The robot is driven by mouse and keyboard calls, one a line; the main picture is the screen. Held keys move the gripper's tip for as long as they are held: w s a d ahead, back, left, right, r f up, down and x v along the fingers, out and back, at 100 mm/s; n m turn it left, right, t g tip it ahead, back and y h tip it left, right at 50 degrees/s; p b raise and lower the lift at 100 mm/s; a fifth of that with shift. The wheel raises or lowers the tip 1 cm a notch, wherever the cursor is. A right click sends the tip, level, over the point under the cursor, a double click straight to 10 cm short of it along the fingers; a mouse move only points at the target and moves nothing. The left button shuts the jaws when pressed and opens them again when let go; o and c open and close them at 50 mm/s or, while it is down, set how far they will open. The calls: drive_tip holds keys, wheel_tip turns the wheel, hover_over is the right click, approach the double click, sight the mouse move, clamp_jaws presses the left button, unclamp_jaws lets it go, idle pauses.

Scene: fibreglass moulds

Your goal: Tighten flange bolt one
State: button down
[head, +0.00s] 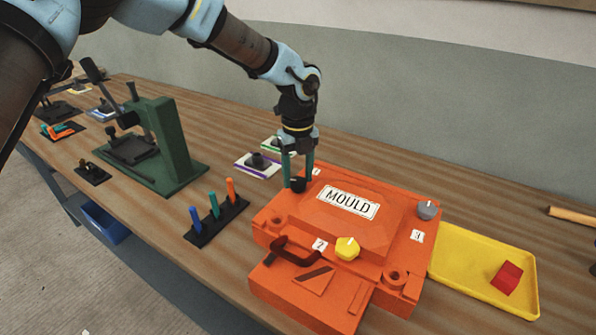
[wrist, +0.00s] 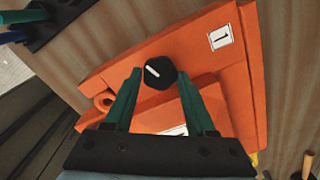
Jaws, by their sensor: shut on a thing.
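The orange mould (head: 390,215) lies on the bench with a white "MOULD" label on top. Flange bolt one is a black knob (head: 298,185) at its far left corner, beside the "1" tag (head: 316,171). In the wrist view the knob (wrist: 159,74) is dark and faceted, with a white line slanting across it. My gripper (head: 298,178) points down at that corner, its green fingers shut on the knob from two sides. A yellow knob (head: 347,249) sits by the "2" tag and a grey knob (head: 427,210) by the "3" tag.
A yellow tray (head: 468,254) with a red block (head: 507,278) stands right of the mould. A black rack (head: 217,222) with blue, green and orange pegs stands to the left. A green press (head: 172,140) is farther left. A dark red handle (head: 292,254) projects at the mould's front.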

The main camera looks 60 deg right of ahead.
sight(298, 179)
drive_tip(key=shift+m, duration=0.9)
drive_tip(key=shift+c, duration=1.1)
unclamp_jaws()
wheel_tip(298, 179, up, 11)
drive_tip(key=b, duration=0.3)
drive_tip(key=shift+f, duration=0.1)
